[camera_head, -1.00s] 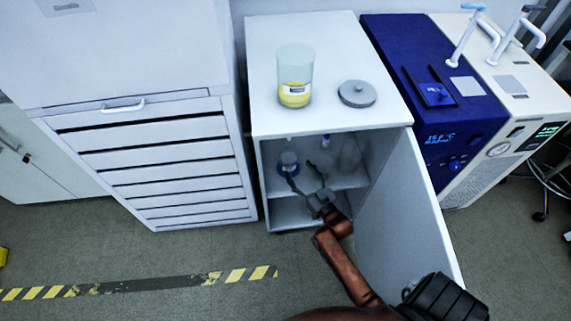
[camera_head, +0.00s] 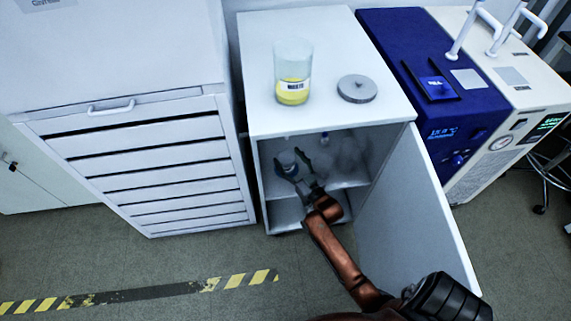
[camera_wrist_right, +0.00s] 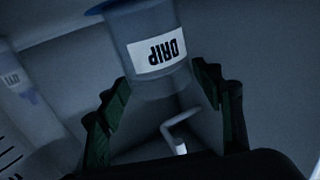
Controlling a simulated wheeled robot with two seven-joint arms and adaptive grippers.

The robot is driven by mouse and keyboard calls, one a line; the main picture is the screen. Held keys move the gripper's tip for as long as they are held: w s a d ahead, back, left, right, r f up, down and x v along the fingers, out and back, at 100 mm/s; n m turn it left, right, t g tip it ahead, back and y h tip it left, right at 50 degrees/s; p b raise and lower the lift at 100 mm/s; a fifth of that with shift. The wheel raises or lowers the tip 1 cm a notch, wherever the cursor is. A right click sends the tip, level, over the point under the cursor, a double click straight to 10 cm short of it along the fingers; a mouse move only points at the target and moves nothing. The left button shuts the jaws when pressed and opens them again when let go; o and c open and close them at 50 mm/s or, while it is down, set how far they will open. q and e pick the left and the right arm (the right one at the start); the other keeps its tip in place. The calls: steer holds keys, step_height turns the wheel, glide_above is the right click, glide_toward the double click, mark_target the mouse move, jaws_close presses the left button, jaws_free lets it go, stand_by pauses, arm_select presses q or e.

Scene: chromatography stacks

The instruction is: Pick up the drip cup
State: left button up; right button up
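The drip cup (camera_head: 287,158) stands on the shelf inside the open white cabinet, at the left. In the right wrist view the cup (camera_wrist_right: 150,28) is translucent, with a blue rim and a white label reading DRIP, upside down there. My right gripper (camera_head: 296,168) reaches into the cabinet at the cup. In the right wrist view its two dark fingers (camera_wrist_right: 162,82) are spread, with the lower end of the cup between their tips. A clear grip on the cup does not show. My left gripper is not in view.
The cabinet door (camera_head: 405,215) stands open at the right of my right arm. Other glassware (camera_head: 350,150) stands on the shelf's right side. A waste jar with yellow liquid (camera_head: 293,75) and a grey lid (camera_head: 357,88) are on the cabinet top. A drawer unit (camera_head: 150,160) stands at left.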

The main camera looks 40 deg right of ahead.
steer(key=c, duration=1.4)
steer(key=shift+c, duration=0.8)
steer(key=shift+r, duration=0.2)
